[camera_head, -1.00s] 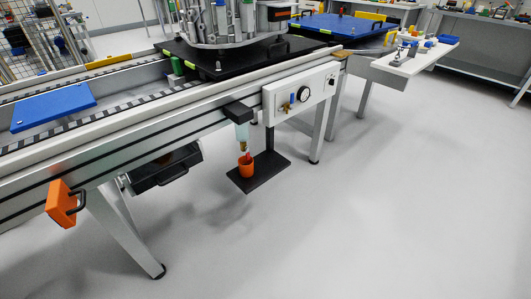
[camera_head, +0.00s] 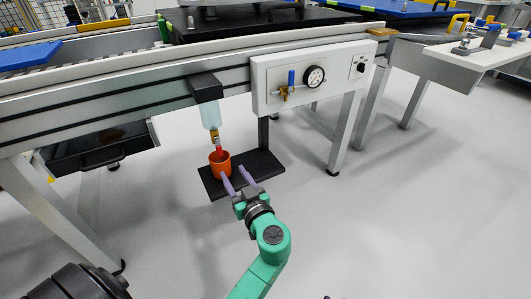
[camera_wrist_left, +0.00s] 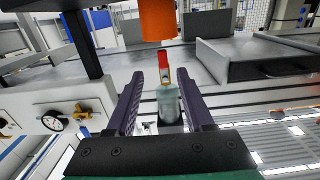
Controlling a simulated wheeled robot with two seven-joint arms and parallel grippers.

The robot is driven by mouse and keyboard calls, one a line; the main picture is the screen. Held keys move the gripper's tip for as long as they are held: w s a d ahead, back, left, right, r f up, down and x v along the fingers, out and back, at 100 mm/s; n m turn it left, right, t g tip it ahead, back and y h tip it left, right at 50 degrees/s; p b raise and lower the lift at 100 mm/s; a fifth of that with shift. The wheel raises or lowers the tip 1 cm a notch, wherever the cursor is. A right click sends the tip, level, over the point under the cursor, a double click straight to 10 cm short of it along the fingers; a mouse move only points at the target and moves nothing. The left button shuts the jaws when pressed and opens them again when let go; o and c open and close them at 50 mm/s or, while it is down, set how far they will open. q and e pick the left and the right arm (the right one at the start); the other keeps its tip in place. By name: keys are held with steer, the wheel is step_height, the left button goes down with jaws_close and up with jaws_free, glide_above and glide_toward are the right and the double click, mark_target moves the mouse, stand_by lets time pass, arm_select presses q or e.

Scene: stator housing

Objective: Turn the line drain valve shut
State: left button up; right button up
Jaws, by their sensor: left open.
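The line drain valve shows as a red lever (camera_head: 219,152) with a brass part (camera_head: 214,137) under a clear bowl (camera_head: 211,115). Directly below it is an orange cup (camera_head: 220,165) on a black shelf (camera_head: 266,160). My left gripper (camera_head: 234,174) is open, its purple fingers pointing up at the cup and valve from the front right. In the left wrist view the scene looks upside down; the red lever (camera_wrist_left: 163,60) and the bowl (camera_wrist_left: 168,105) appear between my open fingers (camera_wrist_left: 160,76), with no clear contact. My right gripper is not seen.
A white panel (camera_head: 340,62) with a gauge (camera_head: 315,76) and a blue-handled brass valve (camera_head: 290,82) is on the rail to the right. A black drawer (camera_head: 100,147) hangs at left.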

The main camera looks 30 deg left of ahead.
mark_target(218, 149)
arm_select(q)
steer(key=x, duration=0.4)
steer(key=r+x, duration=0.1)
steer(key=x, duration=0.9)
steer(key=shift+a+r, duration=0.3)
jaws_close()
